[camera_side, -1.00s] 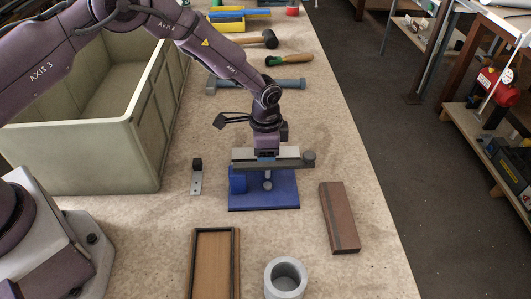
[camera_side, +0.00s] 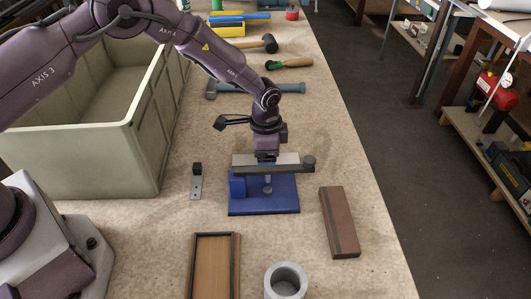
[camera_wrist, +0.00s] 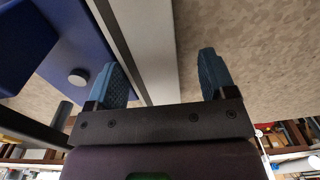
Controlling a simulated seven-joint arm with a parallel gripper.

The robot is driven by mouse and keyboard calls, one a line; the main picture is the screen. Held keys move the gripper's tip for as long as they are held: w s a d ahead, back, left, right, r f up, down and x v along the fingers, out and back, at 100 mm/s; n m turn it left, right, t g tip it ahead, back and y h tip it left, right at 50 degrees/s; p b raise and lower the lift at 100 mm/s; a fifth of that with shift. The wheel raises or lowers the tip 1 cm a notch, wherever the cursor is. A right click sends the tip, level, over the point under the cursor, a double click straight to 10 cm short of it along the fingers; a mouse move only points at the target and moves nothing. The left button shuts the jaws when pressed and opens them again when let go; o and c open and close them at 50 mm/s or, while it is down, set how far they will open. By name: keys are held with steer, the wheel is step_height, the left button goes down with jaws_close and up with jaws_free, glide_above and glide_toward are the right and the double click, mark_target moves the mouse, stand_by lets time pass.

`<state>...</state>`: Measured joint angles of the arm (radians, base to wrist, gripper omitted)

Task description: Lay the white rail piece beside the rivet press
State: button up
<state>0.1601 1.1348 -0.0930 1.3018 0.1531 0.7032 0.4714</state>
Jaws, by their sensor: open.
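The rivet press (camera_side: 265,203) has a blue base and a dark bar across its top. It also shows at the upper left of the wrist view (camera_wrist: 50,40). The white rail piece (camera_side: 287,158) is a pale, straight bar level with the press's top, alongside the dark bar. In the wrist view it (camera_wrist: 150,45) runs between my fingers. I cannot tell what supports it. My gripper (camera_wrist: 165,78) is open, with blue-padded fingers on either side of the rail. The left finger looks close to it; a gap shows at the right. In the side view the fingertips are mostly hidden.
A brown block (camera_side: 339,222) lies right of the press. A shallow wooden tray (camera_side: 238,270) and a grey cup (camera_side: 285,282) stand in front. A small bracket (camera_side: 196,183) is at the left, near a large bin (camera_side: 90,160). Hammers (camera_side: 260,88) lie behind.

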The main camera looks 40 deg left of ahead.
steer(key=shift+s+d+f, duration=0.3)
steer(key=shift+f, duration=0.2)
steer(key=shift+s+d+f, duration=0.3)
steer(key=shift+f, duration=0.15)
steer(key=s+a+r+n+t, duration=0.1)
steer(key=a+r, duration=0.1)
steer(key=r, duration=1)
steer(key=s+a+r+n, duration=0.1)
steer(key=s+a+r, duration=0.1)
steer(key=r, duration=1)
steer(key=s+a+r+n+t, duration=0.2)
steer(key=s+a+r, duration=0.1)
steer(key=s+r, duration=0.55)
steer(key=s+a+r+n+t, duration=0.1)
steer(key=s+a+n, duration=0.1)
steer(key=s, duration=0.6)
steer(key=s+a+r+n+t, duration=0.1)
steer(key=s+a+r+n, duration=0.1)
steer(key=s, duration=0.6)
steer(key=shift+s+a+n, duration=0.3)
steer(key=shift+a+n, duration=0.1)
steer(key=shift+n, duration=0.1)
